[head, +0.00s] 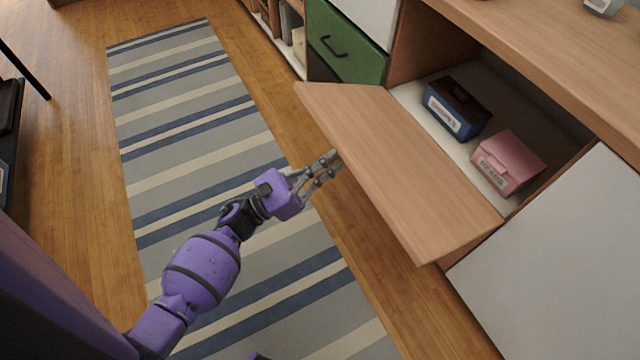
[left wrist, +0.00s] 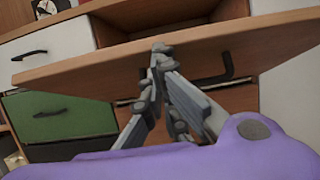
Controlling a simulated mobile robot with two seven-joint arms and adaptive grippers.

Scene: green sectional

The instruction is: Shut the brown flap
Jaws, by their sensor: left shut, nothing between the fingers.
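The brown flap (head: 400,170) hangs partly open, tilted outward from the front of its cabinet compartment, in the head view. It also shows in the left wrist view as a wide wooden panel (left wrist: 90,68) across the picture. My left gripper (head: 334,158) is shut and empty, at the flap's outer left edge. In the left wrist view its fingertips (left wrist: 160,50) meet in front of the flap's underside; I cannot tell whether they touch it. My right gripper is not in view.
Inside the open compartment sit a blue and dark brown box (head: 457,108) and a pink box (head: 508,162). A green drawer (head: 346,42) is left of it, a white panel (head: 560,270) right. A striped rug (head: 190,130) covers the clear floor.

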